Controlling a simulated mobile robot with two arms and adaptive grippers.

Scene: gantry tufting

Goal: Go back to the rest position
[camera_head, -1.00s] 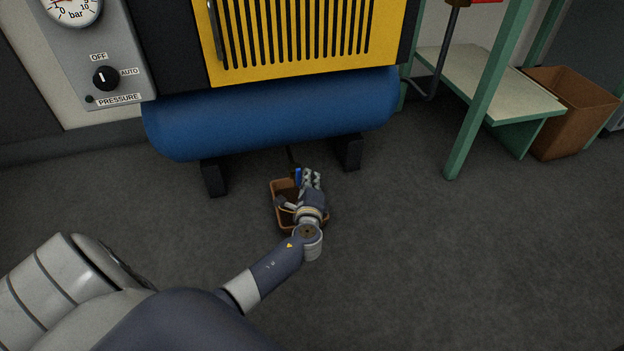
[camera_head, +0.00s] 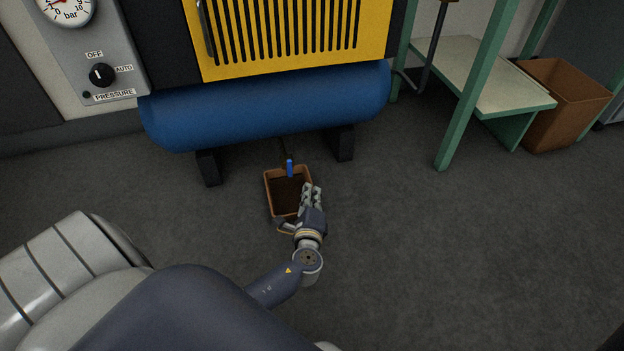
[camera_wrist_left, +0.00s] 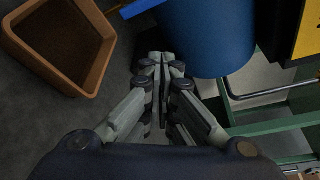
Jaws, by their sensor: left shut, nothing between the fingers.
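My left gripper (camera_head: 310,195) is over the floor at the right edge of a small brown tray (camera_head: 267,195) in the head view. In the left wrist view the left gripper (camera_wrist_left: 160,62) has its fingers together with nothing between them. The tray (camera_wrist_left: 98,75) shows at the upper left there, apart from the fingers. My right gripper is not in view.
A blue tank (camera_head: 265,107) on dark feet stands behind the tray, below a yellow grille (camera_head: 285,35). A green-framed bench (camera_head: 480,80) and a brown bin (camera_head: 570,105) stand at the right. The grey floor (camera_head: 450,250) at the right is clear.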

